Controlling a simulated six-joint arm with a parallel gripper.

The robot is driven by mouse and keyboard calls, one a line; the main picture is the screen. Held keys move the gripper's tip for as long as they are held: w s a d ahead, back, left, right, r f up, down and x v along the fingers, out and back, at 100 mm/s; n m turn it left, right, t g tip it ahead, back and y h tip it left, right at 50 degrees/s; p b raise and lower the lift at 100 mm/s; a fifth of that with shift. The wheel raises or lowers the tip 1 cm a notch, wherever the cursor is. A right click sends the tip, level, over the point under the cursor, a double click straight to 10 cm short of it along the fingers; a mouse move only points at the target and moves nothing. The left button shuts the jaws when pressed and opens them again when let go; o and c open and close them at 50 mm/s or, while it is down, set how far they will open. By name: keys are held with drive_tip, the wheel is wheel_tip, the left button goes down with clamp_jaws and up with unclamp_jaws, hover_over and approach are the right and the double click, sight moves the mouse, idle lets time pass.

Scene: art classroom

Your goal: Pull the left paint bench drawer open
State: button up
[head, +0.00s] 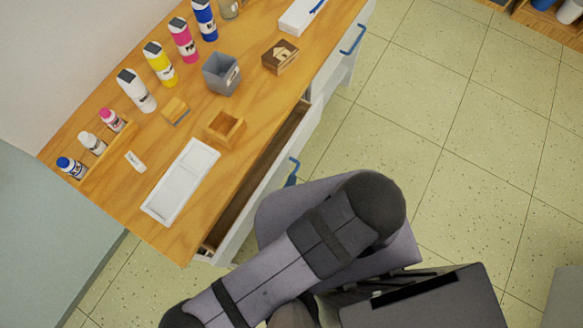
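The wooden-topped paint bench (258,118) runs diagonally across the upper left of the head view. Its left drawer (243,215), the lower one in the picture, stands partly open, with a dark gap showing between the bench top's edge and its white front. The drawer's blue handle (293,166) shows just above my arm. The right drawer, with its own blue handle (353,40), looks shut. My arm covers the lower middle, beside the open drawer's front. My gripper cannot be seen, so whether it touches the left handle is hidden.
On the bench are a white tray (181,181), a small open wooden box (225,127), a grey cup (221,74), a house-marked wooden block (281,57), several paint bottles (159,63) and a wooden rack (112,141). The tiled floor (455,135) to the right is clear.

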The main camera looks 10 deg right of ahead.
drive_tip(key=d+r+m+g+h+p, duration=0.75)
drive_tip(key=d+r+m+g, duration=0.25)
drive_tip(key=d+m+g, duration=0.4)
drive_tip(key=s+d+r+m+g+y+p, duration=0.25)
drive_tip(key=s+m+g+y, duration=0.45)
drive_tip(key=s, duration=0.4)
drive_tip(key=a+f+m+t+y+p, duration=0.1)
drive_tip(key=a+f+m+t+y, duration=0.1)
drive_tip(key=a+f+m+y, duration=0.7)
drive_tip(key=w+a+n+t, duration=0.1)
drive_tip(key=w+a+t, duration=0.25)
drive_tip(key=w, duration=0.35)
drive_tip(key=w+a+n+t, duration=0.1)
drive_tip(key=w+a+t, duration=0.25)
drive_tip(key=w, duration=0.45)
drive_tip(key=shift+s+b+x, duration=0.2)
drive_tip(key=shift+b+x, duration=0.15)
drive_tip(key=shift+x, duration=1.7)
drive_tip(key=shift+s+b+x, duration=0.2)
drive_tip(key=shift+b+x, duration=0.15)
drive_tip(key=shift+x, duration=1.65)
